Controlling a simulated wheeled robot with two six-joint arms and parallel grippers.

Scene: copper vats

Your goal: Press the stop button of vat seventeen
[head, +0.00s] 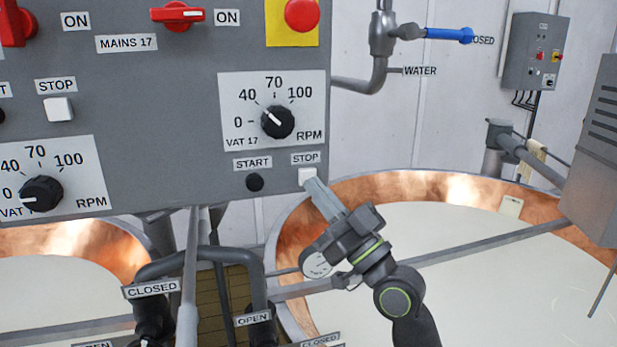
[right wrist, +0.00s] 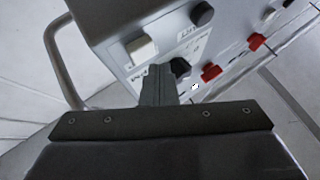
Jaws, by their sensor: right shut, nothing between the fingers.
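The white stop button (head: 307,175) of vat 17 is at the lower right corner of the grey control panel, under a STOP label (head: 305,158). A white button (right wrist: 142,48) also shows in the right wrist view, just beyond the fingertips. My right gripper (head: 314,186) is shut and empty, its tips right at the lower edge of the stop button. I cannot tell whether they touch it. In the right wrist view the closed fingers (right wrist: 158,80) point at the panel. My left gripper is not in view.
The black start button (head: 254,182) is left of the stop button. The vat 17 speed dial (head: 277,121) is above. A red MAINS 17 switch (head: 177,14) and red emergency button (head: 301,14) are higher up. A copper vat (head: 460,187) lies behind my right arm.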

